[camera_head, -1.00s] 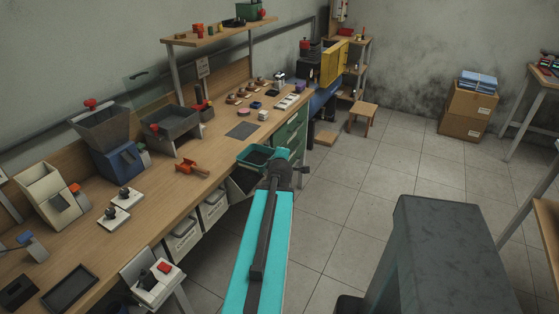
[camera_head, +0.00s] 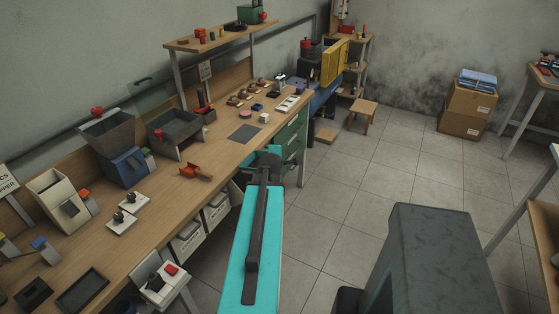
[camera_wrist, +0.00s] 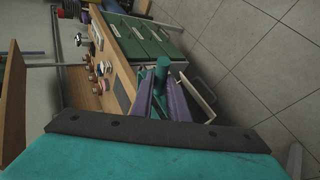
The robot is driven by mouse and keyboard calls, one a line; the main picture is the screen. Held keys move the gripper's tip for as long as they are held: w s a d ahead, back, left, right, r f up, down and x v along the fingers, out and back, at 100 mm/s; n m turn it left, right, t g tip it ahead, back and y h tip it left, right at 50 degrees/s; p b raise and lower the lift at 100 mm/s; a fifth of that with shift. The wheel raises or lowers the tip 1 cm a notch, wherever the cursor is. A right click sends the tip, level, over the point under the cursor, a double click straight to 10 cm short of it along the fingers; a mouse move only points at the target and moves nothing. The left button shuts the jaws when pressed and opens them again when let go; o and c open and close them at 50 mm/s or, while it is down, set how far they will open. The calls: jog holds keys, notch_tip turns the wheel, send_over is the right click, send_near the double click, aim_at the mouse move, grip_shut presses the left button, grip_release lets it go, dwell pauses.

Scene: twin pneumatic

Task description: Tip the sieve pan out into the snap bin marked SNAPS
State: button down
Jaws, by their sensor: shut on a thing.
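In the wrist view, the two purple fingers of my gripper (camera_wrist: 160,98) are shut on a teal round piece (camera_wrist: 162,70), which looks like part of the sieve pan. The rest of the pan is hidden by the fingers and wrist. In the head view, my arm covers the gripper and most of what it holds. Just beyond the fingers, to their right in the wrist view, is a pale-rimmed open bin (camera_wrist: 209,114). White labelled bins (camera_head: 187,243) hang under the bench's front edge. Their labels are too small to read, so I cannot tell which is SNAPS.
The long wooden bench (camera_head: 215,160) carries a hopper machine (camera_head: 110,135), a grey tray on legs (camera_head: 175,128), a red-orange scoop (camera_head: 196,172) and small switch boxes (camera_head: 121,222). Green drawers (camera_head: 291,137) stand beyond. The tiled floor (camera_head: 400,170) right of the bench is mostly clear.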

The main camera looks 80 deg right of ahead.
jog(key=shift+w+d+r+n+g+y+p, duration=0.35)
jog(key=shift+w+d+r+n+g+p, duration=0.7)
jog(key=shift+w+g, duration=1.3)
jog(key=shift+w+d+r+n+g+y+p, duration=0.45)
jog(key=shift+w+n+g+p, duration=1.15)
jog(key=shift+w, duration=1.35)
jog(key=shift+w+d+r+n+g+y+p, duration=0.2)
jog(key=shift+w+d+r+n+g+p, duration=0.6)
jog(key=shift+w+g, duration=1.55)
jog(key=shift+w+a+r+n+t+p, duration=0.25)
jog(key=shift+w+n+t+p, duration=0.05)
jog(key=shift+n+p, duration=0.1)
jog(key=shift+r, duration=2.4)
